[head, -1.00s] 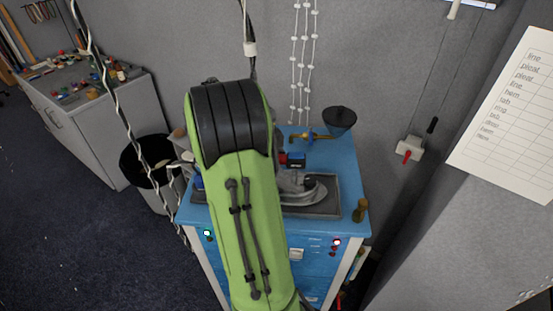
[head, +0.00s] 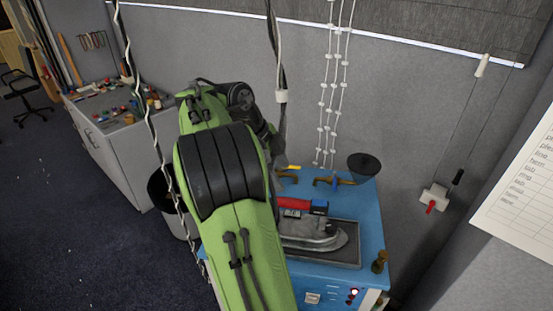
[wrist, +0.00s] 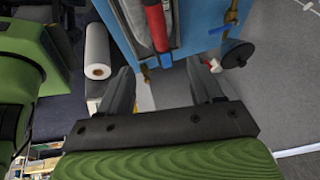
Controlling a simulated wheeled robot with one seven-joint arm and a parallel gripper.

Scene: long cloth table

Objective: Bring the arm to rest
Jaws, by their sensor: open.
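My green arm (head: 240,255) rises through the middle of the head view and folds over at its black joint, beside the blue cabinet. My gripper (wrist: 162,78) shows in the wrist view with its two dark fingers spread apart and nothing between them. In the head view my arm's links hide the gripper's fingers, or they are too small to tell. An iron with a red handle (head: 294,204) sits on a dark tray (head: 350,258) on the blue cabinet (head: 372,212). The red handle also shows in the wrist view (wrist: 156,25), beyond the fingers.
A dark funnel (head: 364,166) and brass taps stand at the cabinet's back. A bin (head: 160,195) is partly hidden behind my arm. A grey cabinet (head: 125,160) stands left. Cords hang nearby. A white roll (wrist: 97,50) shows in the wrist view. Open floor lies left.

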